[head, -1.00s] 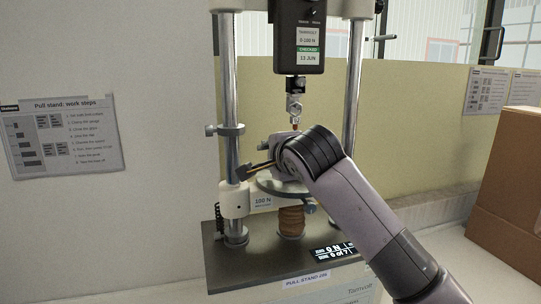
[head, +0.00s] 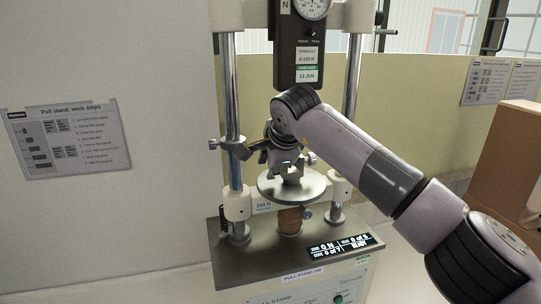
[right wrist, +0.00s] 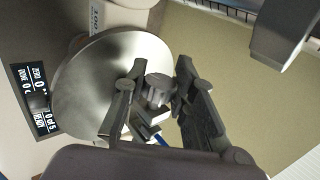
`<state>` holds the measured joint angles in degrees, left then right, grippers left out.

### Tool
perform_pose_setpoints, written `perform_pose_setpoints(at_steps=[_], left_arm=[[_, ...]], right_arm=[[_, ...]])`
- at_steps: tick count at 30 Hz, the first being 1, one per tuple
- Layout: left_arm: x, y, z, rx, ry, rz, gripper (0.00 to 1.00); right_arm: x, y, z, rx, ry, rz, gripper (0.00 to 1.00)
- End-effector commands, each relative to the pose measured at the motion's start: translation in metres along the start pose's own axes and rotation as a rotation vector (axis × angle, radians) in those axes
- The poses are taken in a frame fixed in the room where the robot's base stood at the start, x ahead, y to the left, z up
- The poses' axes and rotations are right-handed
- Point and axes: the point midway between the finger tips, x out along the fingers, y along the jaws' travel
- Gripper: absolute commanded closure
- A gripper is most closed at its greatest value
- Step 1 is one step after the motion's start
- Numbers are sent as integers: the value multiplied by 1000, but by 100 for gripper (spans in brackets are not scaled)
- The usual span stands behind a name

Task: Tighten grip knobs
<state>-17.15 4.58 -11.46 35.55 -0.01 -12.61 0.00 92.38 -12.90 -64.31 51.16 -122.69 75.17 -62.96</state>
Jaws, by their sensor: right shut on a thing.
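The pull stand has a force gauge (head: 299,55) at the top and a round metal plate (head: 292,188) below. A small metal grip (head: 291,170) stands on the plate, partly hidden by my arm. The upper grip under the gauge is hidden behind my arm. My right gripper (head: 258,152) is at the left of the grip, above the plate. In the right wrist view, its fingers (right wrist: 153,100) are closed around a small dark ridged knob (right wrist: 158,84), with the plate (right wrist: 105,85) behind. My left gripper is not in view.
Metal columns (head: 233,95) flank the plate; the left one carries a clamp with a side knob (head: 214,144). A display (head: 342,244) on the base reads 0 N and READY. A cardboard box (head: 505,165) stands at the right. A steps sheet (head: 68,140) hangs on the wall.

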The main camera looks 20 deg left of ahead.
Motion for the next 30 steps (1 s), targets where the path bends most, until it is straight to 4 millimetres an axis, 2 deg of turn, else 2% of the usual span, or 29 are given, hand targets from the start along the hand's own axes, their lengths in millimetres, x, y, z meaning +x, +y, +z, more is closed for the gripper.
perform_pose_setpoints(at_steps=[12,13,22,30], left_arm=[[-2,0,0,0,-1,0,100],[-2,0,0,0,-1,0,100],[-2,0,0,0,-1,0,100],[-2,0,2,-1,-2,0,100]], right_arm=[[0,0,0,-1,1,7,100],[0,0,0,-1,1,7,74],[0,0,0,-1,0,6,54],[0,0,0,-1,0,6,54]])
